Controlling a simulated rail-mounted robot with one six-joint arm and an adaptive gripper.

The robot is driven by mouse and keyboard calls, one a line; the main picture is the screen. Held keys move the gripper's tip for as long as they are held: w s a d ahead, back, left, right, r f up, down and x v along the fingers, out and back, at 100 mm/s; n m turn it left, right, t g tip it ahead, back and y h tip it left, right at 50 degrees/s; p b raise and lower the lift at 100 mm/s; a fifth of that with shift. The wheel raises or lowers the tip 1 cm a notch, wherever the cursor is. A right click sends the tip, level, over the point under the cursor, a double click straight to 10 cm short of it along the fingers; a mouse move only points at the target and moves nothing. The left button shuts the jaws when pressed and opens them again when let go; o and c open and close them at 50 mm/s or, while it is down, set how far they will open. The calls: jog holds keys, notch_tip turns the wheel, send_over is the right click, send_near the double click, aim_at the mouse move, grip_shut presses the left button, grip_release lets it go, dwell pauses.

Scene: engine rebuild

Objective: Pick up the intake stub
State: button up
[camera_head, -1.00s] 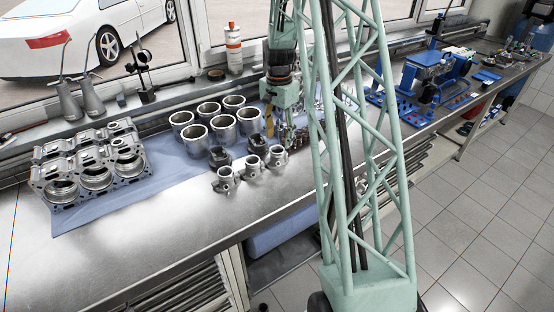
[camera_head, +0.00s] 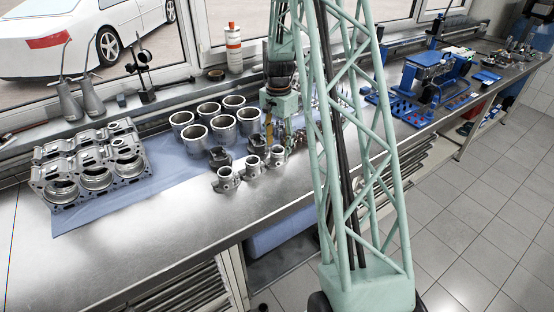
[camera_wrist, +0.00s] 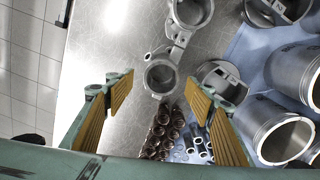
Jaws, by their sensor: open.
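In the wrist view, one round-mouthed stub (camera_wrist: 160,76) with a side lug lies ahead, between the lines of my two spread, yellow-padded fingers. A second stub (camera_wrist: 190,14) is at the top edge. My gripper is open and empty, just above the right-hand stub.
Coppery springs (camera_wrist: 163,135) lie near the stub. A cylinder block (camera_head: 95,180) is at the left. The bare steel bench (camera_head: 150,245) is clear in front.

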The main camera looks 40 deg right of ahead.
aim_at(278, 151)
jog(key=shift+w+a+f, duration=0.1)
jog(key=shift+w+f, duration=0.05)
jog(key=shift+f, duration=1.9)
jog(key=c, duration=1.1)
jog(key=shift+r, duration=0.15)
jog(key=shift+r, duration=1.6)
jog(key=s+a, duration=0.2)
jog(key=s, duration=0.2)
jog(key=s+a+r+b, duration=0.1)
jog(key=s+a, duration=0.2)
jog(key=s, duration=0.2)
jog(key=s+a, duration=0.2)
jog(key=s, duration=0.3)
jog(key=shift+s+a+r, duration=0.1)
jog(key=shift+a+r, duration=0.05)
jog(key=shift+r, duration=0.15)
jog(key=shift+a, duration=0.1)
